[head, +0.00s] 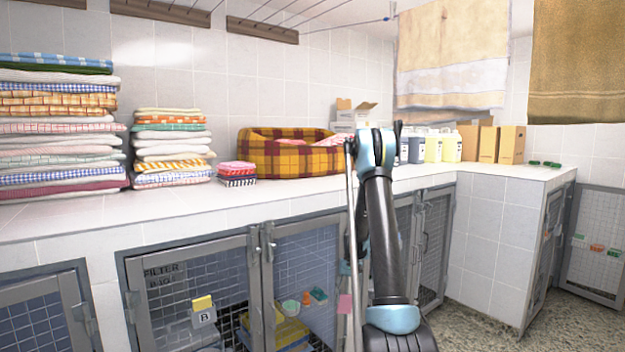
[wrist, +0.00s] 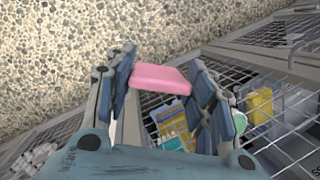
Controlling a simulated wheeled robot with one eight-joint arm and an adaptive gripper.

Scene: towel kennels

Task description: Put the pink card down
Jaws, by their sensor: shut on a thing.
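The pink card (wrist: 160,78) is a flat, rounded block between the two blue-grey fingers of my gripper (wrist: 165,88) in the wrist view. My gripper is shut on it. In the head view, a small pink patch that looks like the same card (head: 345,303) shows left of my dark upper arm. It is below counter height, in front of the wire kennel doors. My gripper is mostly hidden behind my arm there. In the wrist view, the speckled floor (wrist: 100,40) lies below and beyond the card.
Wire kennel doors (head: 193,305) line the front under the white tiled counter (head: 160,205). Behind the mesh are yellow items and a green bowl (head: 290,307). Towel stacks (head: 60,125), a plaid pet bed (head: 290,155), bottles (head: 433,147) and boxes (head: 510,145) stand on the counter. Open floor (head: 575,310) shows at right.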

